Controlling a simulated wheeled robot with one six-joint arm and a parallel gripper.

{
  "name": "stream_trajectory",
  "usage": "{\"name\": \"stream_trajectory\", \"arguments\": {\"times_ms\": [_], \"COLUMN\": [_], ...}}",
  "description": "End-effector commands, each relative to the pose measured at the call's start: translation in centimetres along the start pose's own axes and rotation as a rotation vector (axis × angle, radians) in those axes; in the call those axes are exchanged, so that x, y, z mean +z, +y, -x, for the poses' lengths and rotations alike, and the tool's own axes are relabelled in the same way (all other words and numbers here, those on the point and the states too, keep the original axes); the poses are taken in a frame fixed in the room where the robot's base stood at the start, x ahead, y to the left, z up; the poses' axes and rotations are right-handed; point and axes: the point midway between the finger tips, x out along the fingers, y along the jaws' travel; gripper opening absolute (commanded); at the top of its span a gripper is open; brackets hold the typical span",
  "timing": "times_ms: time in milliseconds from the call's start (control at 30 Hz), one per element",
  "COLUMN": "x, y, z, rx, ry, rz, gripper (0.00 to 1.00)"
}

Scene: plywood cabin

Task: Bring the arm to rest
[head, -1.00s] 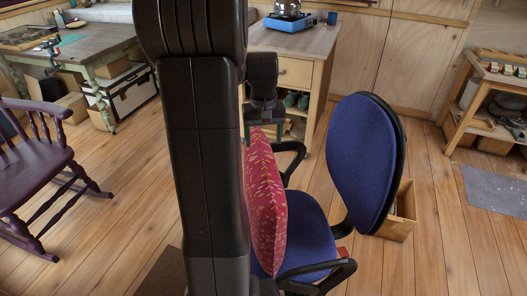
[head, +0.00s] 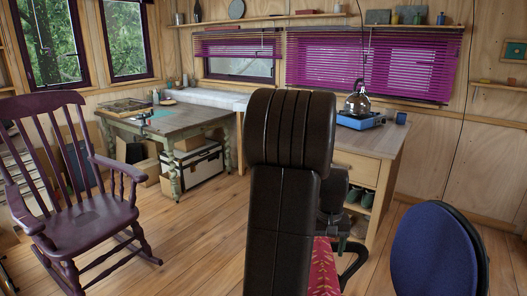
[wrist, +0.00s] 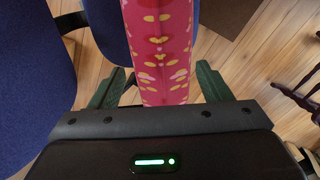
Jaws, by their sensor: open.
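My gripper (wrist: 158,85) is open in the wrist view, with one dark green finger on each side of the red patterned cushion (wrist: 160,45). A gap shows between the cushion and each finger. The cushion stands on edge on the blue office chair; in the head view only a strip of the cushion (head: 324,268) shows beside my arm. The chair's blue backrest (head: 435,250) is at the lower right. My black arm stands upright in the middle of the head view and hides most of the seat and the gripper fingers.
A purple rocking chair (head: 88,225) stands at the left. A workbench (head: 185,125) is behind it, and a wooden cabinet (head: 365,165) with a blue stove (head: 358,120) and kettle (head: 358,102) stands behind my arm. Wooden floor (head: 200,240) is clear between the rocking chair and my arm.

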Motion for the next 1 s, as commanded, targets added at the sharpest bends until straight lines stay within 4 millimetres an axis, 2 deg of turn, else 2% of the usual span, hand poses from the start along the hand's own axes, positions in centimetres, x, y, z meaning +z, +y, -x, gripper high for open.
{"name": "stream_trajectory", "arguments": {"times_ms": [33, 333, 400, 600, 1000], "x": [0.1, 0.1, -0.1, 0.0, 0.0], "y": [0.0, 0.0, 0.0, 0.0, 0.0], "z": [-1.2, -7.2, -5.4, -3.3, -2.7], "rx": [-0.001, -0.001, 0.001, 0.001, 0.000], "ry": [-0.006, -0.004, 0.006, 0.003, 0.001], "rz": [0.000, 0.000, 0.000, 0.000, 0.000], "gripper": [0.71, 0.71, 0.71, 0.71, 0.71]}}
